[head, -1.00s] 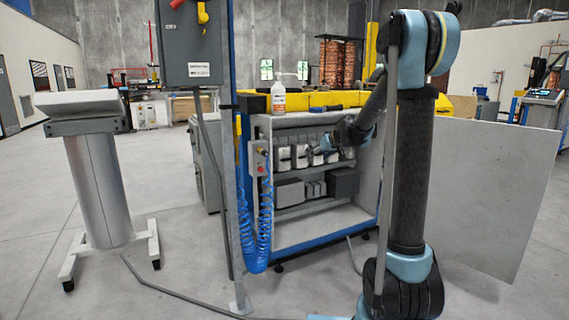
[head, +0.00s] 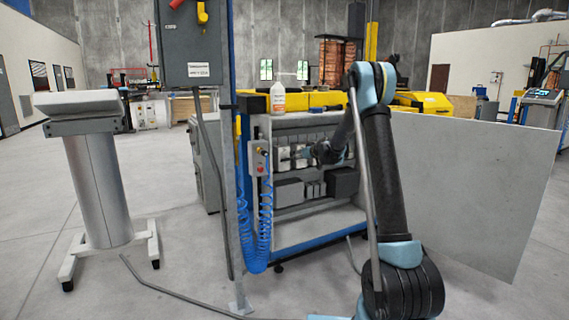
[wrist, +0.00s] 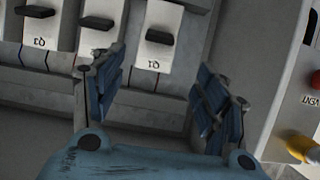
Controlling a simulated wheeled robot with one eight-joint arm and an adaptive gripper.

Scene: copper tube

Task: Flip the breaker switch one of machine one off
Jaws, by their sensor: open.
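In the head view a row of white breaker switches (head: 283,158) sits in the upper bay of the open cabinet. My gripper (head: 295,156) is at the left part of this row. In the wrist view my gripper (wrist: 160,66) is open and empty. Its blue fingers spread either side of the end white breaker (wrist: 152,62), which has a dark lever (wrist: 160,37). This breaker lies just beyond the fingertips, and I see no contact. Two more breakers, a middle one (wrist: 94,45) and a left one (wrist: 35,38), show to the left with dark levers.
A control box with a red button (wrist: 313,99) and a yellow fitting (wrist: 302,148) is close right of my gripper in the wrist view. In the head view a blue coiled hose (head: 264,215) hangs at the cabinet's left edge. A bottle (head: 277,104) stands on top.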

